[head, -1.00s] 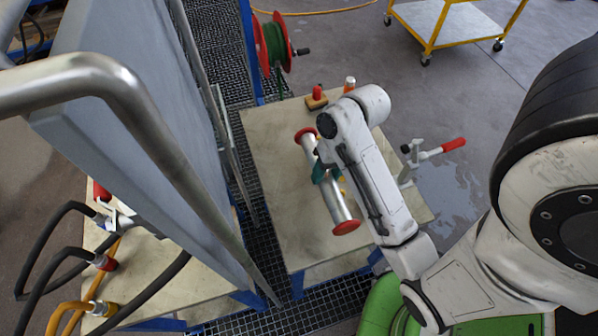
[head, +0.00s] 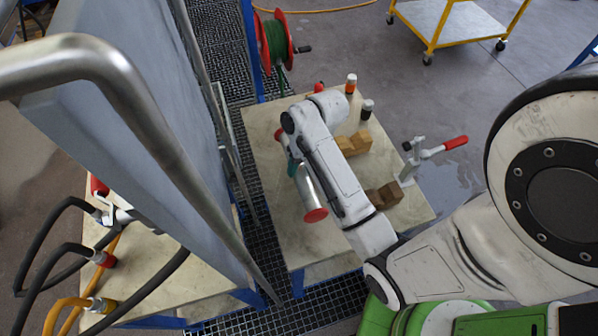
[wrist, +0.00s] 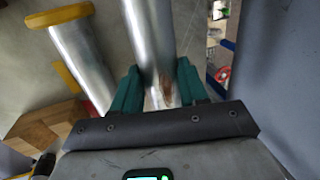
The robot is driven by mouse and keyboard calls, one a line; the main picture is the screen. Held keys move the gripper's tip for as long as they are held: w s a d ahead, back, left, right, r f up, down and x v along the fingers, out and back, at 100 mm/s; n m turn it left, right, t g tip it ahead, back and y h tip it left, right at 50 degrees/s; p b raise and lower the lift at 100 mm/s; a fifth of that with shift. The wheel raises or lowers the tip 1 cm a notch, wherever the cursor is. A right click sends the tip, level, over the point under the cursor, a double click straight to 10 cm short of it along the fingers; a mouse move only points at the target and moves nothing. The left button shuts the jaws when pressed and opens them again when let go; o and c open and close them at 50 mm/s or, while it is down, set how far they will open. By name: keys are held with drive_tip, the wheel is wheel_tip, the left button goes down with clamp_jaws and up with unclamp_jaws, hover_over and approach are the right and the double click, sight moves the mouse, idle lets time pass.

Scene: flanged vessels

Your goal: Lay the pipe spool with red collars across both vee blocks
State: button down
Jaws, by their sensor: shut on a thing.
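The pipe spool with red collars (head: 308,192) is a silver tube; one red collar (head: 316,215) faces the near side and the other is partly hidden by my arm. My gripper (head: 292,168), with green fingers, is shut around the tube. In the wrist view the tube (wrist: 150,40) runs between both fingers (wrist: 157,92); its collars are not seen there. Two wooden vee blocks stand right of the spool: a far one (head: 352,145) and a near, darker one (head: 385,195), partly behind my arm. The spool is apart from both. Its height over the table is unclear.
A second spool with a yellow collar (wrist: 60,15) lies beside the held one in the wrist view. A clamp with a red handle (head: 453,144) is at the table's right edge. Small bottles (head: 351,84) stand at the back. The table's left front (head: 285,235) is clear.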

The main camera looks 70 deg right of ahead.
sight(299, 174)
drive_tip(key=shift+w+d+f, duration=0.1)
drive_tip(key=shift+w+f, duration=0.3)
drive_tip(key=shift+w, duration=0.05)
drive_tip(key=shift+f+p, duration=0.4)
drive_tip(key=shift+f, duration=1.05)
drive_tip(key=c, duration=0.6)
unclamp_jaws()
drive_tip(key=shift+s+f, duration=0.1)
drive_tip(key=shift+f, duration=0.1)
